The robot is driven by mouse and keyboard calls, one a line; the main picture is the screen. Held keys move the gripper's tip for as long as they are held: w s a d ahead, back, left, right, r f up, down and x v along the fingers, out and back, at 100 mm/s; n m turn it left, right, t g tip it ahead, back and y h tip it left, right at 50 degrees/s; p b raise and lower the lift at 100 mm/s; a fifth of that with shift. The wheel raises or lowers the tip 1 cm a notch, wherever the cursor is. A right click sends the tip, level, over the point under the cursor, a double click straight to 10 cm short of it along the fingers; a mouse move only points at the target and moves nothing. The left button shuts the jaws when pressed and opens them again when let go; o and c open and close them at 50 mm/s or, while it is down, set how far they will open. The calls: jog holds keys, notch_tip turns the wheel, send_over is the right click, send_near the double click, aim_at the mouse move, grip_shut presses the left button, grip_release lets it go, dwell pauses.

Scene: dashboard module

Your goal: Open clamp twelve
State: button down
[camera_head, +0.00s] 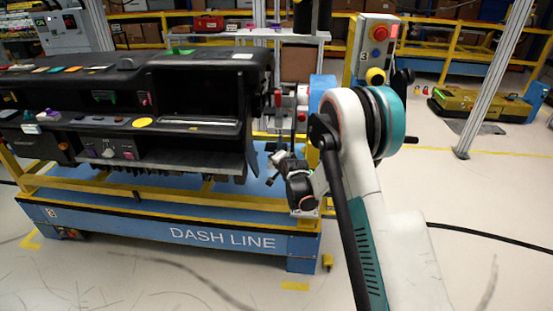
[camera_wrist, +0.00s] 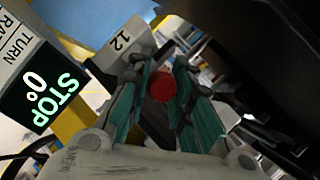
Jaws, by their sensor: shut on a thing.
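Clamp twelve (camera_head: 302,95) stands at the right end of the dashboard module (camera_head: 215,80), with red and pale parts showing in the head view. In the wrist view a grey plate marked 12 (camera_wrist: 122,40) sits just beyond my fingers. My gripper (camera_head: 279,160) is low beside the module's right end. In the wrist view my gripper (camera_wrist: 160,68) has its teal-padded fingers on either side of the clamp's handle, whose round red end (camera_wrist: 162,86) shows between them. It is shut on that handle. The handle's lower part and exact contact are hidden by the fingers.
A dark display (camera_wrist: 45,92) reads STOP and 0° at the left of the wrist view. The blue cart (camera_head: 170,232) with yellow rails carries the module. A control post with a red button (camera_head: 379,33) stands behind. Floor is open at the front.

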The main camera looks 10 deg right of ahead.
jog(key=r+g+p, duration=0.1)
jog(key=w+r+g+p, duration=0.1)
jog(key=g+p, duration=0.1)
jog(key=shift+d+r+m+y, duration=0.2)
jog(key=shift+r+m+y, duration=0.1)
jog(key=shift+r+m, duration=0.1)
jog(key=shift+w+d+r+m+g+y+p, duration=0.1)
jog(key=shift+w+r+m+g+y+p, duration=0.15)
jog(key=shift+g+p, duration=0.35)
jog(key=shift+w+d+r+m+g+y+p, duration=0.15)
jog(key=shift+w+r+g+p, duration=0.2)
jog(key=shift+g, duration=0.55)
jog(key=c, duration=1.4)
grip_release()
jog(key=shift+f, duration=0.1)
jog(key=shift+c, duration=0.2)
jog(key=v, duration=1.2)
jog(key=shift+w+a, duration=0.1)
